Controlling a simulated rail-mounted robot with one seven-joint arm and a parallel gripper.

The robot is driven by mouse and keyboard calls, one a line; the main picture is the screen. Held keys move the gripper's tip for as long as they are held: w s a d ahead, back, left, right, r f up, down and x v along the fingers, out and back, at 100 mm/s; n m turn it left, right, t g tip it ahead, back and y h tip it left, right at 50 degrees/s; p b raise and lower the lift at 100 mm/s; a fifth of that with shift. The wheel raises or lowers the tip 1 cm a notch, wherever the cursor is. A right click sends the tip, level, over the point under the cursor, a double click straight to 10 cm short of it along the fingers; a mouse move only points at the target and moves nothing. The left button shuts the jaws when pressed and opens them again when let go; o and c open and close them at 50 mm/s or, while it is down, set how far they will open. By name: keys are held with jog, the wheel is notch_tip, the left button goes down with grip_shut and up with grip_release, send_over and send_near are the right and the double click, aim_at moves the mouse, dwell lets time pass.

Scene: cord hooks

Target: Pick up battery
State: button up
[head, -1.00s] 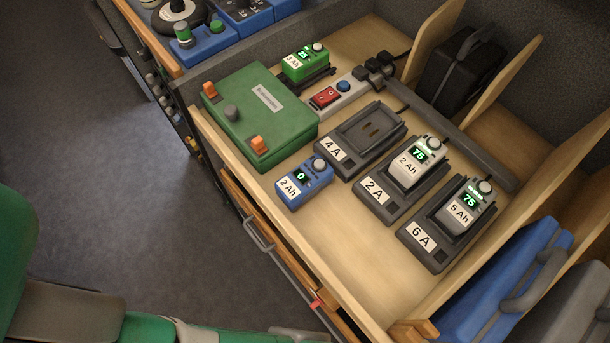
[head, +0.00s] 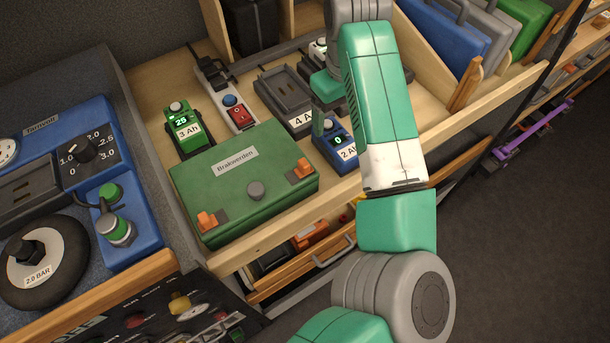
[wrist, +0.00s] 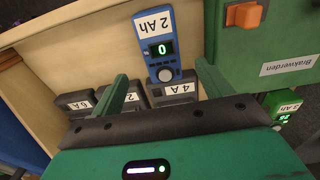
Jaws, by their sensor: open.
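A blue battery (head: 345,150) marked 2 Ah, its display reading 0, lies on the drawer floor beside the green case, partly behind my arm in the head view. It shows whole in the wrist view (wrist: 160,45), just beyond the fingertips and roughly between them. My gripper (wrist: 163,80) is open and empty, its two green fingers spread; contact with the battery is not visible. A green battery (head: 182,125) marked 3 Ah, reading 25, sits at the left; its edge shows in the wrist view (wrist: 283,106). The light batteries on the chargers are mostly hidden by my arm.
The green case (head: 243,180) with orange latches stands close beside the blue battery. The empty 4 A charger (head: 286,100) lies behind it. A power strip (head: 225,95) with a red switch runs behind the case. The drawer's front wall (head: 290,222) is low.

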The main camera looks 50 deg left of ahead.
aim_at(338, 138)
jog(key=shift+s+d+f, duration=0.15)
jog(key=shift+s+d, duration=0.1)
jog(key=shift+d, duration=0.25)
jog(key=shift+w, duration=0.1)
jog(key=shift+w+f, duration=0.15)
jog(key=shift+f, duration=0.05)
notch_tip(338, 138, down, 2)
jog(key=shift+w+a+f, duration=0.1)
jog(key=f+p, duration=0.1)
jog(key=f, duration=0.4)
jog(key=shift+a+p, duration=0.2)
jog(key=shift+p, duration=0.15)
jog(key=c, duration=1.4)
